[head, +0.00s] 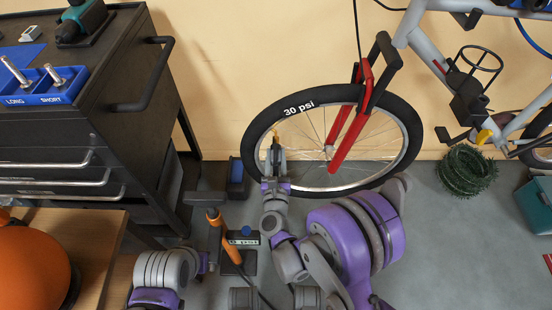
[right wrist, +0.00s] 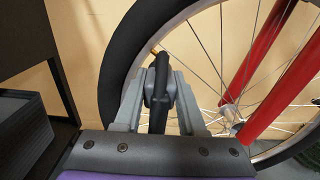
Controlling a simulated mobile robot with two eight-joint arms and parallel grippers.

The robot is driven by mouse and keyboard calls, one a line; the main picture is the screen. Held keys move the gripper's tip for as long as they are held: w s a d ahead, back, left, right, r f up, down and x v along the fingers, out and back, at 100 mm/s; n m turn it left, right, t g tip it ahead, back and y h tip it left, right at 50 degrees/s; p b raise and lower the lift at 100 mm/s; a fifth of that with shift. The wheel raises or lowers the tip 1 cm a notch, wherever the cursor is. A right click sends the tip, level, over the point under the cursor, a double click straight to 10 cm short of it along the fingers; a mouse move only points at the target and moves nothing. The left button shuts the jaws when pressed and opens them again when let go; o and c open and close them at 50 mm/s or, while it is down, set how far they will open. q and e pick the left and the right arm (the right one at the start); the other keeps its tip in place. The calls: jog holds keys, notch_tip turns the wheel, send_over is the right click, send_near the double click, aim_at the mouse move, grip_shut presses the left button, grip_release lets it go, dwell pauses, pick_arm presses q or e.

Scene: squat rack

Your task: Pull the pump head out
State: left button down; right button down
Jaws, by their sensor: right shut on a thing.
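The bicycle wheel (head: 402,112) stands by the wall, its tyre marked "30 psi". My right gripper (head: 274,165) is at the wheel's lower left, beside the rim. In the right wrist view, its grey fingers (right wrist: 157,105) are shut on the black pump head (right wrist: 161,75), which is upright between them in front of the rim.
A black tool cabinet (head: 95,125) with a handle stands at the left. A wooden table (head: 85,228) with an orange round object (head: 30,262) is at the lower left. A green coiled thing (head: 466,170) and a teal box (head: 537,205) lie at the right. Grey floor is clear before them.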

aim_at(275, 168)
pick_arm(q)
jog(key=shift+f, duration=0.2)
pick_arm(e)
jog(key=shift+s, duration=0.55)
pick_arm(q)
jog(key=shift+w+f+b, duration=0.15)
jog(key=shift+f+b, duration=0.55)
jog(key=shift+b, duration=0.35)
pick_arm(e)
jog(key=shift+s+f, duration=0.1)
jog(key=shift+s, duration=3.05)
